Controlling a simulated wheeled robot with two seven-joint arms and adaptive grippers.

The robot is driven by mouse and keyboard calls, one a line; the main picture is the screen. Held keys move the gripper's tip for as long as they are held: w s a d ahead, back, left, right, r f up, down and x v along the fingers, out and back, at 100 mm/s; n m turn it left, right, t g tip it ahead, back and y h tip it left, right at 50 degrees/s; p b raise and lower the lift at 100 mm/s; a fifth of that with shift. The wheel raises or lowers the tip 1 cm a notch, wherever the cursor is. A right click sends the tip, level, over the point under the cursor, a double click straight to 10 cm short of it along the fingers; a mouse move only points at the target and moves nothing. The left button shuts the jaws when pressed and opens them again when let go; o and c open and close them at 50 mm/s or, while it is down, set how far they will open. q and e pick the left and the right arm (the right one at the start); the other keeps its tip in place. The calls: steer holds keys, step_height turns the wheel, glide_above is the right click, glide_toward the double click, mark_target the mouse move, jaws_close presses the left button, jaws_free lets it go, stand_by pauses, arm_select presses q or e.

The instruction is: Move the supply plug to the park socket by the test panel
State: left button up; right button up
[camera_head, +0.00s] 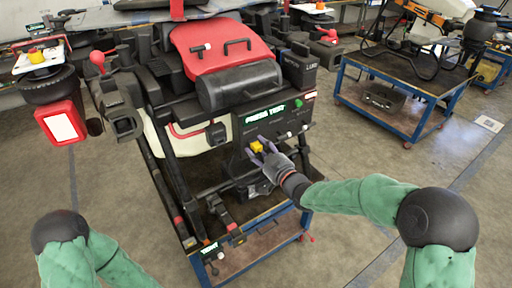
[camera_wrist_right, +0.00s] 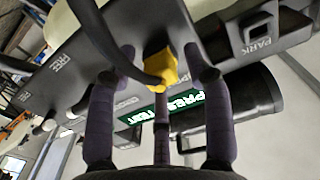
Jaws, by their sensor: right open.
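The yellow supply plug (camera_head: 256,146) is at the front of the dark panel under the drone body. In the right wrist view the plug (camera_wrist_right: 162,68) has a black cable curving past it. The park socket (camera_wrist_right: 260,32), a square frame marked PARK, is at the upper right of that view and looks empty. The test panel's green PRESS TEST display (camera_head: 265,113) is above the plug in the head view. My right gripper (camera_head: 265,150) is open, its fingers spread around the plug; I cannot tell whether they touch it. My left gripper is out of view; only its arm shows lower left.
The drone stands on a blue-framed cart (camera_head: 262,245). A black cylinder (camera_head: 240,86) juts out above the panel. Another blue cart (camera_head: 385,100) stands at the back right. The floor to the right is mostly clear.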

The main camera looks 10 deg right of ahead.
mark_target(259, 149)
steer(key=shift+b, duration=0.65)
stand_by(0.8)
jaws_close()
stand_by(0.4)
steer(key=shift+v, duration=2.95)
steer(key=shift+s, duration=0.1)
